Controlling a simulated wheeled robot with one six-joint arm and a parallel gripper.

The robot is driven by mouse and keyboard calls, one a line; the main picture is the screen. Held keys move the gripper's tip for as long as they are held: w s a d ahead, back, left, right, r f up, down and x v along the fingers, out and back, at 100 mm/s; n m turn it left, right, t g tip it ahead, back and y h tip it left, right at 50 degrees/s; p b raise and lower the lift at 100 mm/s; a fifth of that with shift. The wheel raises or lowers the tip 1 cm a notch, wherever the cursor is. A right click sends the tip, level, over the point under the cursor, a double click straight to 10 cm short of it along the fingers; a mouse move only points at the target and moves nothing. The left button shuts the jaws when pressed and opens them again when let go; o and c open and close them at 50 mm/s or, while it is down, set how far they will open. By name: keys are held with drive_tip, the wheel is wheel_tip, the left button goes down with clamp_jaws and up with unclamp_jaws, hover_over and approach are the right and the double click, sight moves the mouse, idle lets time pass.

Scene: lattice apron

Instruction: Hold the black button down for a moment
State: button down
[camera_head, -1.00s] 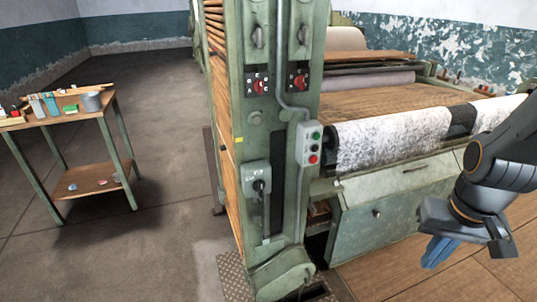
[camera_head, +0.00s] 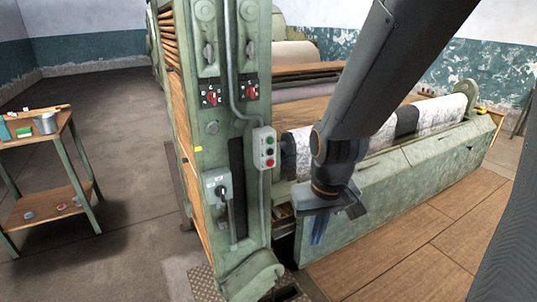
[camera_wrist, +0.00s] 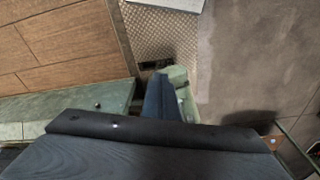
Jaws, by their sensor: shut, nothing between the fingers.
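A pale control box (camera_head: 258,148) is fixed to the green machine post, with three buttons in a column. The black button (camera_head: 269,152) sits between a green button (camera_head: 269,141) above and a red button (camera_head: 269,163) below. My gripper (camera_head: 318,238) is shut and empty, with its blue fingers pointing down. It hangs to the right of the control box and lower than it, apart from the button. In the wrist view my gripper (camera_wrist: 160,85) points toward the floor, and the black button is not seen there.
The green machine post (camera_head: 206,130) also carries two red rotary switches (camera_head: 213,98) and a lever box (camera_head: 217,188). A conduit runs up beside the control box. A roller with white cloth (camera_head: 440,115) lies behind my arm. A small table (camera_head: 62,122) stands left; floor between is clear.

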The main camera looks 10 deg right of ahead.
sight(270, 152)
drive_tip(key=w+a+f+n+t, duration=0.1)
drive_tip(key=w+a+f+t, duration=0.15)
drive_tip(key=w, duration=0.65)
drive_tip(key=w+a+f+n+t, duration=0.1)
drive_tip(key=w+t, duration=0.3)
drive_tip(key=w, duration=0.6)
drive_tip(key=w+d+r+n+t+h+b, duration=0.1)
drive_tip(key=w+d+t+h, duration=0.3)
drive_tip(key=w+t+h, duration=0.4)
drive_tip(key=shift+w+d+r+n+h, duration=0.2)
drive_tip(key=shift+w+n+h, duration=0.3)
drive_tip(key=shift+w, duration=0.55)
drive_tip(key=shift+w+a+t, duration=0.1)
drive_tip(key=shift+t, duration=0.15)
drive_tip(key=shift+w+a+b, duration=0.45)
drive_tip(key=shift+w+b, duration=0.1)
drive_tip(key=shift+w, duration=0.85)
drive_tip(key=shift+w+a+b, duration=0.45)
drive_tip(key=shift+w+b, duration=0.05)
drive_tip(key=shift+w, duration=0.85)
drive_tip(key=shift+w+a+b, duration=0.45)
drive_tip(key=shift+w+b, duration=0.1)
drive_tip(key=shift+w, duration=0.85)
drive_tip(key=shift+w+a, duration=0.1)
drive_tip(key=shift+w, duration=0.3)
